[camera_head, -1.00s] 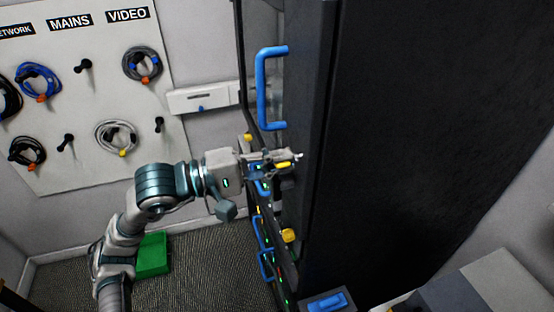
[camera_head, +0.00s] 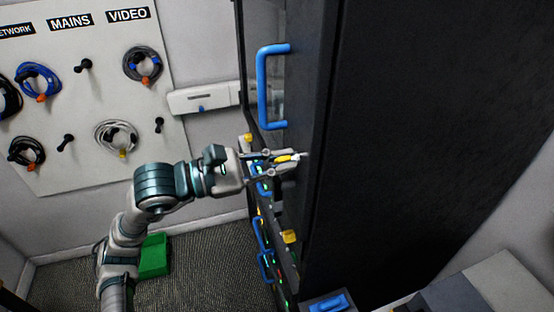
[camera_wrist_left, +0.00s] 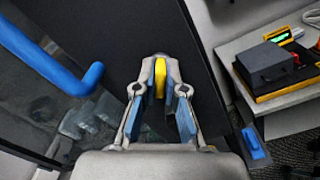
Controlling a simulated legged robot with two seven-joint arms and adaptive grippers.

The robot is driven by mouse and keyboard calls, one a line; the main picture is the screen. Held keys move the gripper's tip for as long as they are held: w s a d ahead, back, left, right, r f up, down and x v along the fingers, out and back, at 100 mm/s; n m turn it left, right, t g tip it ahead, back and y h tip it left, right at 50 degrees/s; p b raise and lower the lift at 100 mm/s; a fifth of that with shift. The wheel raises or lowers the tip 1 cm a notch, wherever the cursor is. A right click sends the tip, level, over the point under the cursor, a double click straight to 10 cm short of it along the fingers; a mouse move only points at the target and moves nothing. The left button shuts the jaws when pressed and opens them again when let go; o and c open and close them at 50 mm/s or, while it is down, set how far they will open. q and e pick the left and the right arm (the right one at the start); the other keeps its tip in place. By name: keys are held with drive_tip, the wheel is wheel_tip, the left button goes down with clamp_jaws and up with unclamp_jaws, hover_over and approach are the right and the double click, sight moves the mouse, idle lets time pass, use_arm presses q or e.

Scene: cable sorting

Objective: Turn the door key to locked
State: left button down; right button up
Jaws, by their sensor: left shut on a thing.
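The yellow door key (camera_wrist_left: 160,78) is between the fingertips of my left gripper (camera_wrist_left: 160,85) in the left wrist view. The gripper is shut on it, with one finger on each flat side. In the head view the left gripper (camera_head: 288,158) reaches in from the left and holds the key (camera_head: 285,158) at the edge of the dark cabinet door (camera_head: 312,220). The lock around the key is hidden by the fingers. The blue door handle (camera_head: 265,85) is just above the gripper. My right gripper is not in view.
A pegboard (camera_head: 90,165) with coiled cables hangs on the left wall. A green box (camera_head: 153,256) sits on the floor. Rack gear with blue handles (camera_head: 262,232) is below the gripper. A bench with a black and yellow device (camera_wrist_left: 272,68) stands at the right.

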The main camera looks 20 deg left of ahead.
use_arm(q)
drive_tip(key=n, duration=0.2)
drive_tip(key=shift+n, duration=1.5)
drive_tip(key=shift+r+n+p, duration=0.1)
drive_tip(key=shift+n+p, duration=0.2)
drive_tip(key=shift+n, duration=0.5)
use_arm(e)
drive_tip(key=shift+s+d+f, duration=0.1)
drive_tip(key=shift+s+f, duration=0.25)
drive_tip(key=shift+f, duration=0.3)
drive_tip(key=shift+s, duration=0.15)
use_arm(q)
drive_tip(key=c, duration=1.2)
unclamp_jaws()
drive_tip(key=shift+w, duration=0.1)
drive_tip(key=shift+c, duration=0.2)
drive_tip(key=shift+w, duration=0.1)
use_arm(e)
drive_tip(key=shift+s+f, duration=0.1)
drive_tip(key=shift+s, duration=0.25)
